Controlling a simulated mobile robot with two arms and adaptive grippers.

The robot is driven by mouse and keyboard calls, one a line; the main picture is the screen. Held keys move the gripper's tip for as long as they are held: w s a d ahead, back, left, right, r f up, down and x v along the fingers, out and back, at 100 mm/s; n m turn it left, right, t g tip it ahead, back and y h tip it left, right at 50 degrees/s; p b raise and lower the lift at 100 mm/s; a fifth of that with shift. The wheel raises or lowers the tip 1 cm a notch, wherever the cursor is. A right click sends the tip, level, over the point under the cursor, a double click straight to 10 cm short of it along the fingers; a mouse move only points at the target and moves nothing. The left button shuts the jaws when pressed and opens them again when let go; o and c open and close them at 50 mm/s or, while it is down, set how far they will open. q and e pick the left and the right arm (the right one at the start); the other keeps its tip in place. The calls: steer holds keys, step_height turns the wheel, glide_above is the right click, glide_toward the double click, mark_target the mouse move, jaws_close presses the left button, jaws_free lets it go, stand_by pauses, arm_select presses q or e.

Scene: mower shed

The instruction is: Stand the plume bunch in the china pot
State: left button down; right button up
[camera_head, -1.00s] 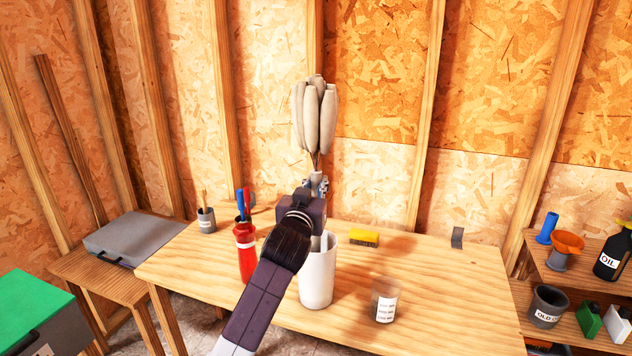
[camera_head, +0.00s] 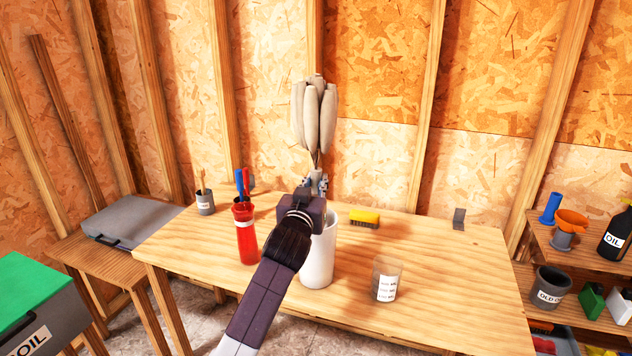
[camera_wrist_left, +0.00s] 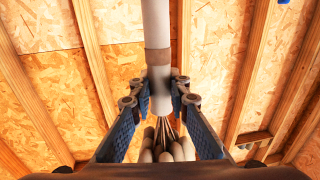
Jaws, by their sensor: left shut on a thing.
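The plume bunch (camera_head: 314,115) is a cluster of beige plumes on thin stems, upright above the bench in the head view. My left gripper (camera_head: 313,186) is shut on its stem end, below the plumes. My right gripper is out of view.
The wooden bench (camera_head: 440,290) carries a red bottle (camera_head: 246,240) left of the pot, a labelled clear cup (camera_head: 386,280) to its right, a yellow brush (camera_head: 364,217) and a grey cup (camera_head: 205,203) behind. A shelf (camera_head: 590,258) stands right. The bench's right side is mostly clear.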

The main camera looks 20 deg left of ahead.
arm_select(q)
steer(key=c, duration=1.8)
jaws_free()
steer(key=shift+o, duration=0.2)
steer(key=s+d, duration=0.1)
steer(key=s, duration=1.1)
steer(key=shift+d, duration=0.1)
